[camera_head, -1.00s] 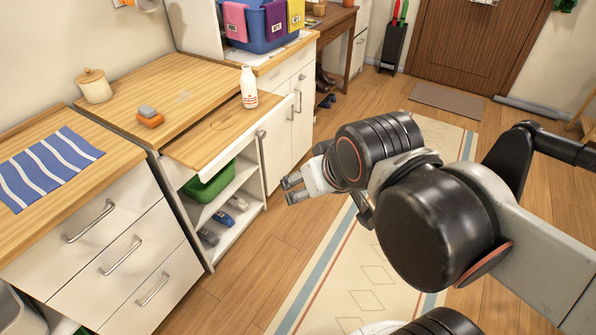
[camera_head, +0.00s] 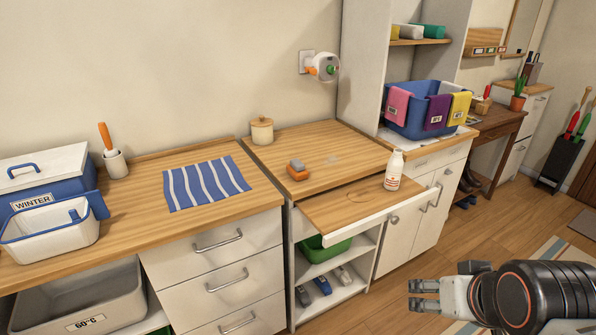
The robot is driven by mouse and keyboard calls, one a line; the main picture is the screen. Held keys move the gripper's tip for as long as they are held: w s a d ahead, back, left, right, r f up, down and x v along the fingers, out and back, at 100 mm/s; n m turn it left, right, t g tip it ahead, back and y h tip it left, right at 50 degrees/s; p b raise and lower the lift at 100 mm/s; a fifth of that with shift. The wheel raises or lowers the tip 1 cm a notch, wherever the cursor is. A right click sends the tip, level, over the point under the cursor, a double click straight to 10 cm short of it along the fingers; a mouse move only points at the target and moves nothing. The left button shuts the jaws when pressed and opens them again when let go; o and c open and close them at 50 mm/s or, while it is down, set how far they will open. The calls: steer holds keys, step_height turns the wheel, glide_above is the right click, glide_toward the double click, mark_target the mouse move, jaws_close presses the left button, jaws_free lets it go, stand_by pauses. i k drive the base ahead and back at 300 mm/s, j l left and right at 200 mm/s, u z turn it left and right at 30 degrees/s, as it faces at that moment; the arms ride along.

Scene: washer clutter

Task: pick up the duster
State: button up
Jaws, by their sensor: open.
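I cannot tell for sure which thing is the duster. A small block with an orange body and a grey part (camera_head: 298,170) lies on the wooden counter, left of the pull-out board. An orange-handled tool (camera_head: 105,136) stands upright in a white cup (camera_head: 116,164) at the far left, its lower end hidden. My gripper (camera_head: 412,295) is at the lower right, in front of the cabinets and well apart from both. It points left, is open, and shows nothing between its fingers.
A white bottle (camera_head: 395,171) stands on the pull-out board (camera_head: 345,207), which juts out from the counter. A striped blue cloth (camera_head: 205,183) and a lidded jar (camera_head: 262,131) are nearby. A blue basket (camera_head: 406,117) holds hanging cloths. White and blue bins crowd the left end.

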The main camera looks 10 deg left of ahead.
mark_target(296, 169)
steer(key=i+l+u, duration=0.2)
steer(key=i, duration=0.25)
steer(key=i+l+u, duration=0.25)
steer(key=i, duration=0.2)
steer(key=i+l+u, duration=0.2)
steer(key=i, duration=0.25)
